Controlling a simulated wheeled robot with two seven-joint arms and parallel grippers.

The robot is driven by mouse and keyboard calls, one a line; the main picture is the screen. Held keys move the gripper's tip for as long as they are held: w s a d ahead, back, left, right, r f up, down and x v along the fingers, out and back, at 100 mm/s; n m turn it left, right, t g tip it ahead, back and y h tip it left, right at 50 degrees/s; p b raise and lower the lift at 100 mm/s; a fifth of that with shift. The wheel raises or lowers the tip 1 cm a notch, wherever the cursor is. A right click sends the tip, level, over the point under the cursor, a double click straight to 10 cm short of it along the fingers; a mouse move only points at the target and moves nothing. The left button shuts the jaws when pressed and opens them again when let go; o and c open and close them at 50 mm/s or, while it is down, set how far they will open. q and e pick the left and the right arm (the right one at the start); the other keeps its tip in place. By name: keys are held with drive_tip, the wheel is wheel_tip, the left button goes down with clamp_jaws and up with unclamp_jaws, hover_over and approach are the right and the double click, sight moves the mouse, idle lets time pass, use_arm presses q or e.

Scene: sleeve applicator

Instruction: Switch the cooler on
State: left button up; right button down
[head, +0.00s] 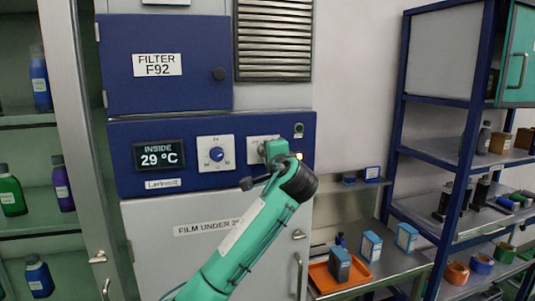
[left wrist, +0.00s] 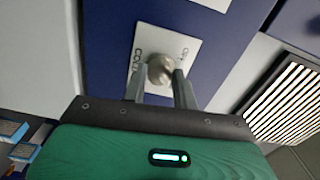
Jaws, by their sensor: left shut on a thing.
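The cooler's blue control panel (head: 128,160) has a display (head: 161,155) reading "INSIDE 29 °C" and a dial (head: 216,155) on a white plate. Right of the dial, a second white plate (head: 257,139) is mostly hidden behind my left gripper (head: 272,150). The knob's exact setting is hard to tell. My right gripper is not in view.
Above is the "FILTER F92" door (head: 190,90), below the "FILM UNDER" door (head: 160,250). An orange tray (head: 347,280) with a box stands on the bench at right.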

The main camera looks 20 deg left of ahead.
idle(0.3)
use_arm(q)
drive_tip(key=o, duration=1)
drive_tip(key=shift+d, duration=0.1)
drive_tip(key=shift+c, duration=0.2)
drive_tip(key=b+v, duration=0.6)
drive_tip(key=v, duration=0.7)
drive_tip(key=shift+s+d, duration=0.3)
